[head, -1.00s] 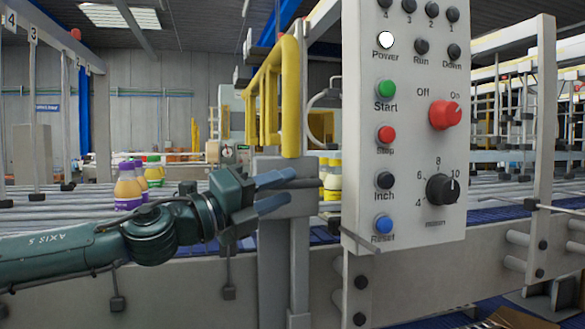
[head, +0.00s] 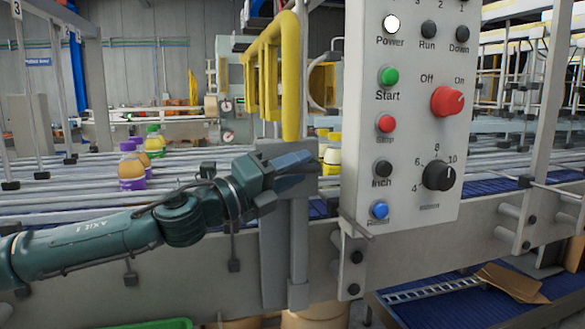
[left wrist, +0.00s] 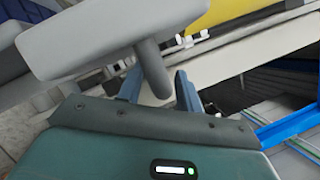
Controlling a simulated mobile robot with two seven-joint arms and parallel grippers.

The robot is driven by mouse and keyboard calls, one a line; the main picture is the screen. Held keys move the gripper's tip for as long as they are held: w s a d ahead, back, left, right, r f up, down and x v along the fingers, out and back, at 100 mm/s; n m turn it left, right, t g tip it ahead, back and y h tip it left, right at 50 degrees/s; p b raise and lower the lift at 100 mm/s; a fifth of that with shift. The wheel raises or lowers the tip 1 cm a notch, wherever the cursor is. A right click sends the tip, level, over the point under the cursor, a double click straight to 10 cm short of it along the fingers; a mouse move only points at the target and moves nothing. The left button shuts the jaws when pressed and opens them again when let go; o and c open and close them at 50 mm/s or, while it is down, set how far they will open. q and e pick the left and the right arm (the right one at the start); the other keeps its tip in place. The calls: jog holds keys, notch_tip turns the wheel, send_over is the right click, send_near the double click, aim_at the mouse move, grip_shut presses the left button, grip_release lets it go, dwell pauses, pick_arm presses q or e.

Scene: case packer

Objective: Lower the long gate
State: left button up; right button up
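A yellow barred gate (head: 291,75), which I take to be the long gate, stands raised beside the control panel. Its yellow post runs down to a grey bracket block on a grey upright (head: 298,225). In the left wrist view, a yellow part (left wrist: 215,10) shows at the top edge. My left gripper (head: 300,168) is in front of the bracket block. In the left wrist view, the blue fingers of my left gripper (left wrist: 160,88) are apart. A grey rod (left wrist: 150,62) shows between them, with gaps at both sides; I cannot tell if they touch it. My right gripper is out of view.
The control panel (head: 410,130) with buttons and a red switch (head: 447,101) hangs just right of my left gripper. Bottles (head: 131,168) stand on the roller conveyor (head: 60,200) behind my arm. A grey conveyor side rail runs below the arm. Cardboard (head: 510,283) lies at lower right.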

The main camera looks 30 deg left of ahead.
pick_arm(q)
grip_shut()
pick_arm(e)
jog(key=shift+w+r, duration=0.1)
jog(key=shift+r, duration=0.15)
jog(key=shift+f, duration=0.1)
